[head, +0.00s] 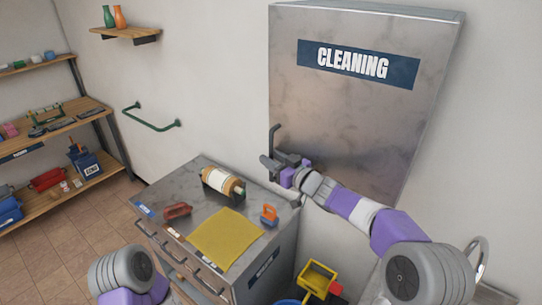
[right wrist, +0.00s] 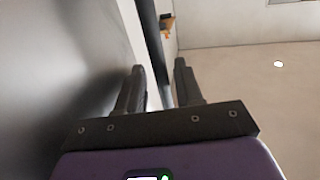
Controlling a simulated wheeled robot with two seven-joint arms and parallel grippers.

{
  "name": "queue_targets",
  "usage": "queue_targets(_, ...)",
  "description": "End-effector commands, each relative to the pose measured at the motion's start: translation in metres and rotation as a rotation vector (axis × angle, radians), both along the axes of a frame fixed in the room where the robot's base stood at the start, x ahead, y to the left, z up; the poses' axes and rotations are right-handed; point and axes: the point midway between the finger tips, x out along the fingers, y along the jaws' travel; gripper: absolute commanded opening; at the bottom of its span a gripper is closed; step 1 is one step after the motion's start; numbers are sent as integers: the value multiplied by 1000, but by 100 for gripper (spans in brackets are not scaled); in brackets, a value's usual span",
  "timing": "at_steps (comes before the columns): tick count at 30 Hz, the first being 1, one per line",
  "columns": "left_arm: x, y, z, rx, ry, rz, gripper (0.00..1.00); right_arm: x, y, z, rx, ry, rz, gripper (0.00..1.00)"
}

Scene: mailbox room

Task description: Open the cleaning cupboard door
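The grey metal cleaning cupboard (head: 345,110) hangs on the wall with a "CLEANING" label on its door, which looks shut. A dark upright bar handle (head: 274,139) is at the door's left edge. My right gripper (head: 277,162) is at the lower part of this handle. In the right wrist view, the handle (right wrist: 156,45) runs between the two fingers of my right gripper (right wrist: 160,70), which stand apart with a small gap visible beside the bar. Contact with the handle cannot be made out. Part of my left arm shows at the lower left of the head view; its gripper is out of view.
A grey cabinet (head: 188,172) below holds a yellow cloth (head: 227,236), a roll (head: 223,184) and brushes. A yellow wringer (head: 317,277) stands on the floor beside it. A green rail (head: 152,122) and wooden shelves (head: 60,125) are at left. Space before the cupboard door looks clear.

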Motion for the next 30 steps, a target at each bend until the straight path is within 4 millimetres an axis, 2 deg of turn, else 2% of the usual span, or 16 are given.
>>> queue_targets(11, 0, 0, 2, 0, 0, 0, 96, 6, 6, 0, 1, 1, 0, 36)
queue_targets(18, 0, 0, 2, 0, 0, 0, 96, 6, 6, 0, 0, 0, 0, 0)
queue_targets(30, 0, 0, 1, 0, 0, 0, 96, 3, 7, 1, 1, -1, 1, 0)
